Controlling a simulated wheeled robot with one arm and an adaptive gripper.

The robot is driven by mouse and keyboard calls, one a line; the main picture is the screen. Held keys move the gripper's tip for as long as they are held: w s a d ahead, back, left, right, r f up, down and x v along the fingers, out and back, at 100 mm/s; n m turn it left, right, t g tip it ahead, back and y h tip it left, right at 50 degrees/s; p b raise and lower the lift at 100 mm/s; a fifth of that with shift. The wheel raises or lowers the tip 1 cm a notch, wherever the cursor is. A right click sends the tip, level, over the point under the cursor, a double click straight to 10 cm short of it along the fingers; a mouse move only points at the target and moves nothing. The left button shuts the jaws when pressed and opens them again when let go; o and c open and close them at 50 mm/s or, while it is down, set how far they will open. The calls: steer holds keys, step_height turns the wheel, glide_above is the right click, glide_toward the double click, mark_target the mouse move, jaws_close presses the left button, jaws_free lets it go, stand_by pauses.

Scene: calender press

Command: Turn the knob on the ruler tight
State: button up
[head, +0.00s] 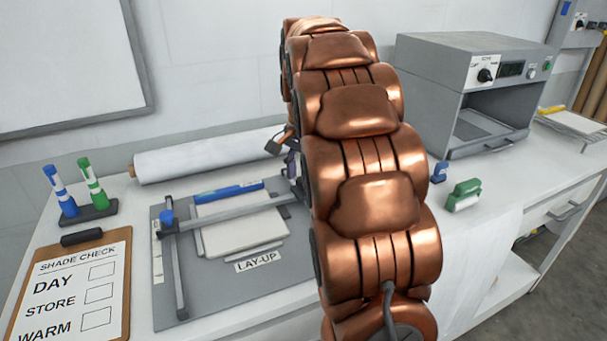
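A grey metal ruler (232,210) lies across the grey lay-up board, joined at its left end to a second grey bar (178,275) that runs toward the front. A blue knob (167,216) stands upright at that joint; how tight it is cannot be seen. My copper arm fills the middle of the head view and hides the ruler's right end. Only a small dark part of my gripper (283,147) shows at the arm's left edge, above and behind the ruler's right end, well apart from the blue knob. Its fingers are mostly hidden.
A marker stand (88,214) and clipboard (75,285) are left. A white roll (205,154) lies behind.

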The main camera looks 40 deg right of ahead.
mark_target(303, 179)
steer(key=shift+r, duration=0.1)
step_height(303, 179, up, 6)
steer(key=shift+r, duration=0.65)
stand_by(0.5)
steer(key=shift+s+a+r, duration=0.1)
steer(key=shift+s+a, duration=0.05)
steer(key=shift+a, duration=0.2)
steer(key=s+a+f+n+g+p, duration=0.1)
steer(key=s+a+f+n+p, duration=0.2)
steer(key=s+a+n, duration=0.4)
steer(key=s+a+f+n+p, duration=0.4)
steer(key=s+a+f+n, duration=0.2)
steer(key=s+a, duration=0.9)
steer(key=s+n, duration=0.2)
steer(key=s, duration=0.3)
steer(key=shift+s+f+g, duration=0.3)
steer(key=shift+s+g, duration=0.1)
